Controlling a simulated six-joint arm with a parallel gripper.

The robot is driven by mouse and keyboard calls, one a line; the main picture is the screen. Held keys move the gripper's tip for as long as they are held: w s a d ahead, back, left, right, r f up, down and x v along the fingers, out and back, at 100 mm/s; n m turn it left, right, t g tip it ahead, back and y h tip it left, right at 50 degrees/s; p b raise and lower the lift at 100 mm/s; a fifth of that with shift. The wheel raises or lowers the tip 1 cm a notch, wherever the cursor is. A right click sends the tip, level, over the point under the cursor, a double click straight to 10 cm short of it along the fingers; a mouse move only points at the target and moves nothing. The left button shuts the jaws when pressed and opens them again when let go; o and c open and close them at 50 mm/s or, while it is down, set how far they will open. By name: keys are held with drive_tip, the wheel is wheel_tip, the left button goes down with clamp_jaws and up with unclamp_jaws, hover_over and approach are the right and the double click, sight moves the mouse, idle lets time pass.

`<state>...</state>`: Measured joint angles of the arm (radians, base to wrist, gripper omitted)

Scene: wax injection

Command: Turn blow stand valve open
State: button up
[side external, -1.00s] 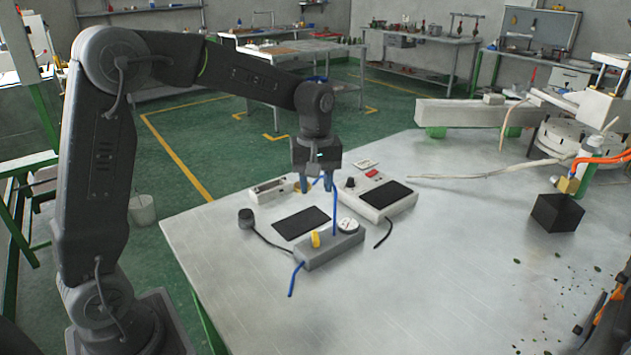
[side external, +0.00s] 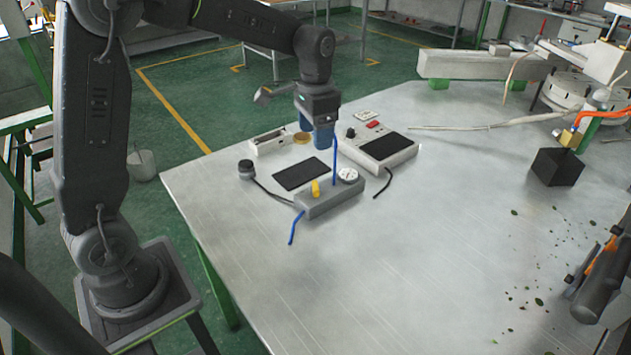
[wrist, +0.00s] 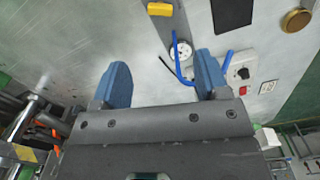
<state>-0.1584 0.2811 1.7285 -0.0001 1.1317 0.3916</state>
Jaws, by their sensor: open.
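The blow stand is a grey block (side external: 328,201) on the table, with a yellow valve handle (side external: 315,188), a round white gauge (side external: 347,175) and blue hoses. The handle stands up from the block's top in the side view. In the wrist view the yellow handle (wrist: 160,9) lies crosswise at the top edge, beyond my fingertips, with the gauge (wrist: 180,54) nearer. My gripper (side external: 323,136) is above and behind the block, pointing down, apart from the handle. In the wrist view my gripper (wrist: 162,75) has its blue fingers wide apart with nothing held between them.
A cream control box (side external: 378,147) stands right of my gripper. A black pad (side external: 302,174), a black knob on a cable (side external: 246,168) and a small white box (side external: 270,142) lie left. A black cube (side external: 558,167) stands far right. The front table area is clear.

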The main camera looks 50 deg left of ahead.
sight(315, 185)
wheel_tip(315, 185, down, 14)
drive_tip(key=m, duration=0.3)
drive_tip(key=shift+r, duration=0.1)
idle(0.4)
drive_tip(key=c, duration=0.9)
